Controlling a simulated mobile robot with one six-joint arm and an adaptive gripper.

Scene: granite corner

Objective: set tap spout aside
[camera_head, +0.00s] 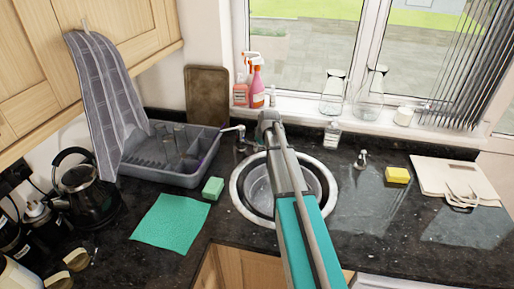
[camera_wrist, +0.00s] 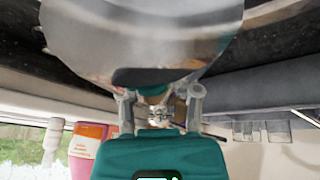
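A slim chrome tap spout (camera_head: 233,129) stands behind the sink, just left of my arm's end, its upper part reaching left. My gripper (camera_head: 268,118) is at the far end of my arm, above the sink's back edge and just right of the spout; its fingers are hard to make out there. In the wrist view, which is upside down, my gripper (camera_wrist: 161,97) has its two fingers spread apart. Small metal parts show between them, and I cannot tell whether these belong to the tap. I see nothing clearly clamped.
The round steel sink (camera_head: 238,196) lies under my arm. A grey dish rack (camera_head: 160,176) and green sponge (camera_head: 212,188) are left. Spray bottles (camera_head: 256,87) and glass jars (camera_head: 333,92) line the sill. The counter near the yellow sponge (camera_head: 397,175) is mostly clear.

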